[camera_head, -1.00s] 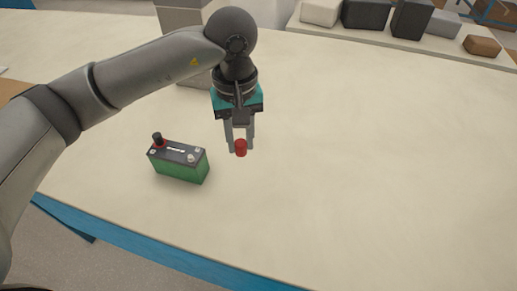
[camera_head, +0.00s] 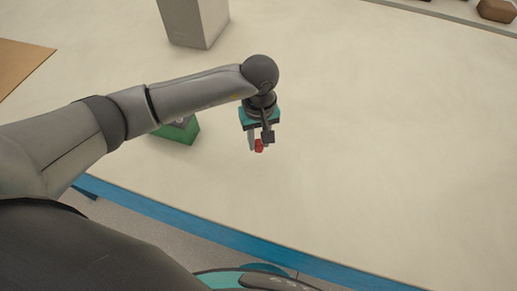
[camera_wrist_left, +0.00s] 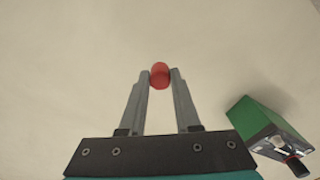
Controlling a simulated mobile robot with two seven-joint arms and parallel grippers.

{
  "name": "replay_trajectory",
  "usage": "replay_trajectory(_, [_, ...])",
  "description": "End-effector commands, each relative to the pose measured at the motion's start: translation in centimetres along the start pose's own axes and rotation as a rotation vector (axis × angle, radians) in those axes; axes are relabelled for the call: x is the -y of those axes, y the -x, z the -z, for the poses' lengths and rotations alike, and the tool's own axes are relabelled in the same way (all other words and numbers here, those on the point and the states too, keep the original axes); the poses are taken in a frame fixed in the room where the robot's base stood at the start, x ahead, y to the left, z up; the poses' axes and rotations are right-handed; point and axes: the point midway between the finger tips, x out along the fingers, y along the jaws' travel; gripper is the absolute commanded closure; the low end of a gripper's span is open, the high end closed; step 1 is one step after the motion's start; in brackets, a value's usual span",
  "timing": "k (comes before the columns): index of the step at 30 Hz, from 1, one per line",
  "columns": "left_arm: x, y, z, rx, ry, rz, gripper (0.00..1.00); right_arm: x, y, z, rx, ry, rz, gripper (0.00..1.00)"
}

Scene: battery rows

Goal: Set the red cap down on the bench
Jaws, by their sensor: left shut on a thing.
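The red cap (camera_head: 259,146) is between the fingertips of my left gripper (camera_head: 257,147), which is shut on it. In the left wrist view the red cap (camera_wrist_left: 159,75) sits at the ends of the two grey fingers, with the pale bench surface (camera_wrist_left: 60,60) behind it. I cannot tell from these views how far the cap is above the bench. My right gripper is not in view.
The green battery (camera_head: 178,133) stands left of the gripper, partly hidden by my left arm. It also shows in the left wrist view (camera_wrist_left: 254,119). A grey block (camera_head: 194,22) stands at the back. The bench's blue front edge (camera_head: 215,232) is nearer me.

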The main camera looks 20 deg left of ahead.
Motion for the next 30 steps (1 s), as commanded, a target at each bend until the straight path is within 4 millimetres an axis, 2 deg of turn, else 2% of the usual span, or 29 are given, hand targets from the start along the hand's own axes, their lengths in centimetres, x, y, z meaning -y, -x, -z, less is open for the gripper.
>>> replay_trajectory(12, [0.0, -4.8, 0.0, 0.001, 0.001, -0.001, 1.00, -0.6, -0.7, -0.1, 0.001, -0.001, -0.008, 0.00])
replay_trajectory(25, [0.0, -5.4, 0.1, -0.001, -0.001, -0.001, 1.00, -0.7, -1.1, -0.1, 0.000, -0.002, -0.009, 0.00])
replay_trajectory(26, [0.0, -5.2, 0.0, -0.001, 0.000, -0.001, 0.66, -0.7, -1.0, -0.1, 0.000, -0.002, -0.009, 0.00])
replay_trajectory(30, [0.0, -5.2, 0.0, 0.000, 0.000, -0.001, 0.50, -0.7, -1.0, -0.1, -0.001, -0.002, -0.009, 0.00])
